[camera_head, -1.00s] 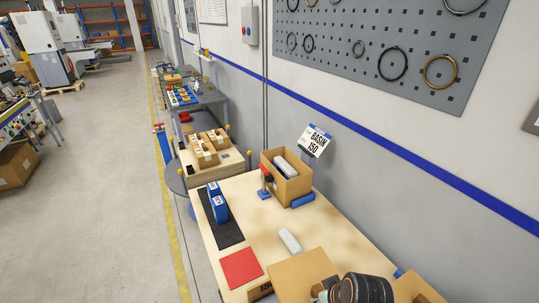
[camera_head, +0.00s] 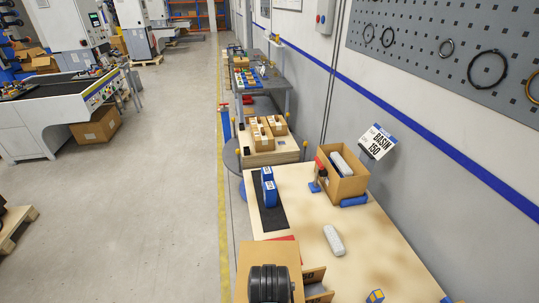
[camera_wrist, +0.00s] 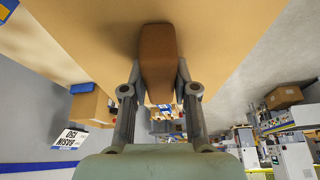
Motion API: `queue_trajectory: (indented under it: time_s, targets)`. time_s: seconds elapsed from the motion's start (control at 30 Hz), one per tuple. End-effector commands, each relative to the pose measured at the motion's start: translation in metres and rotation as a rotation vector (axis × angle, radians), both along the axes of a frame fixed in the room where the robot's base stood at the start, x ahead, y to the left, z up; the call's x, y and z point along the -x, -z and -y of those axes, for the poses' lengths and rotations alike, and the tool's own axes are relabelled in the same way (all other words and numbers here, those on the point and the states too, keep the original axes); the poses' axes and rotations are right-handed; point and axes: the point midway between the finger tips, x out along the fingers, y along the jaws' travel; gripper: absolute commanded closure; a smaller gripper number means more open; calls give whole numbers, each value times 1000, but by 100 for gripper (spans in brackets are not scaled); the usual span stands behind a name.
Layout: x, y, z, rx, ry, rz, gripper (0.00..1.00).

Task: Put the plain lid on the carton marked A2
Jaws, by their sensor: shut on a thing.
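The plain lid (camera_head: 252,252) is a flat tan cardboard panel, held beneath my dark wrist at the bottom of the head view. In the wrist view the lid (camera_wrist: 80,25) fills the upper part. My gripper (camera_wrist: 160,88) is shut on its brown handle (camera_wrist: 158,50), one finger on each side. Just right of the lid, brown cardboard pieces with a dark mark (camera_head: 314,275) show at the bottom edge, partly hidden. I cannot read the mark or tell whether it is the carton A2.
An open carton (camera_head: 345,186) with a pale item inside stands at the table's far right, by the BASIN 150 sign (camera_head: 377,140). Blue boxes (camera_head: 269,187) stand on a black mat (camera_head: 270,217). A pale block (camera_head: 333,240) lies mid-table. Smaller cartons (camera_head: 264,135) are on the bench beyond.

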Motion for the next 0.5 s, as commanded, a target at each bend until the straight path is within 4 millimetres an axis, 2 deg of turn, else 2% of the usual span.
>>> queue_trajectory:
  time_s: [0.03,0.13,0.3,0.4,0.5]
  targets:
    - [5,-20,0,0,0,-1,100]
    - [15,-42,0,0,0,-1,100]
    - [38,-92,0,0,-1,-1,100]
    - [50,-114,0,0,-1,-1,100]
    - [59,-126,0,0,-1,-1,100]
